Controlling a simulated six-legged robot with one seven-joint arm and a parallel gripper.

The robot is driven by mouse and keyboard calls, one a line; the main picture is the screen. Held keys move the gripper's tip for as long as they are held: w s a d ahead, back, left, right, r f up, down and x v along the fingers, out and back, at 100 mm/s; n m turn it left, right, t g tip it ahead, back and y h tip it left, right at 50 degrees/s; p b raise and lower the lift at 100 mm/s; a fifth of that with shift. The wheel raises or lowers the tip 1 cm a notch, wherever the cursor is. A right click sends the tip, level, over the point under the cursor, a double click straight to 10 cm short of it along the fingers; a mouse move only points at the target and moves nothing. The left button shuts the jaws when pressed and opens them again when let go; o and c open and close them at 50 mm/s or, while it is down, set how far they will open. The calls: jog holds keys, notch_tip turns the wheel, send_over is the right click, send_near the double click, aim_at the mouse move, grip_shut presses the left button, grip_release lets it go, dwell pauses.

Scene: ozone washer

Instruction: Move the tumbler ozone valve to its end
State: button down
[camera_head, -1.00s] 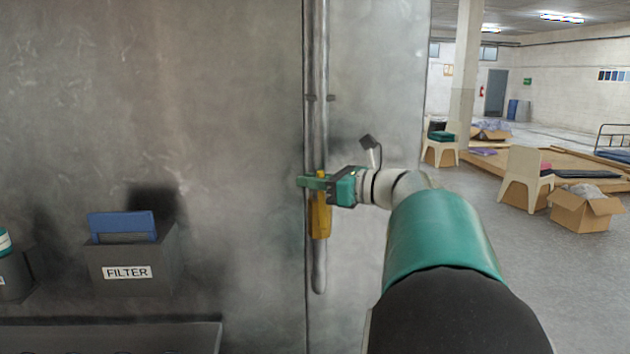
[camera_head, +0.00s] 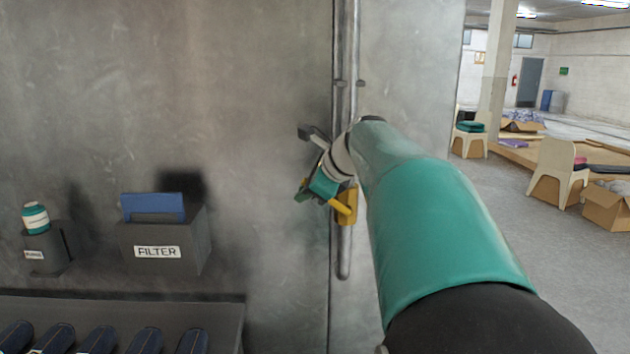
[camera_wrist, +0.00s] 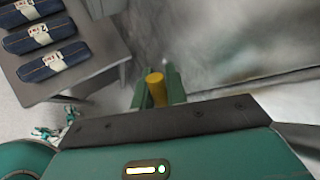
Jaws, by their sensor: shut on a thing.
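The tumbler ozone valve (camera_head: 347,206) is a yellow fitting on the vertical grey pipe, near its lower end. Its yellow handle (camera_head: 339,205) sticks out to the left and slightly up. My gripper (camera_head: 314,193) is left of the pipe, tilted, with its green fingers at the handle's outer end. In the wrist view, the round yellow handle (camera_wrist: 156,88) stands between the two green fingers, and my gripper (camera_wrist: 158,93) is shut on it. The valve body is out of the wrist view.
The pipe (camera_head: 346,110) runs along a grey metal wall. To the left are a dark FILTER box (camera_head: 178,248) with a blue top and a small holder with a teal-and-white bottle (camera_head: 35,218). Below is a shelf (camera_head: 215,312) with dark blue rolls.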

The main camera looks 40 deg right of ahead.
notch_tip(320, 180, down, 7)
jog(key=a+n+g+h, duration=0.1)
jog(key=n+g+h, duration=0.1)
jog(key=g+h, duration=0.2)
jog(key=shift+w+h, duration=0.35)
jog(key=shift+h, duration=0.35)
jog(key=c, duration=1.7)
grip_release()
jog(key=shift+r, duration=0.15)
jog(key=v, duration=1.3)
jog(key=shift+r, duration=0.35)
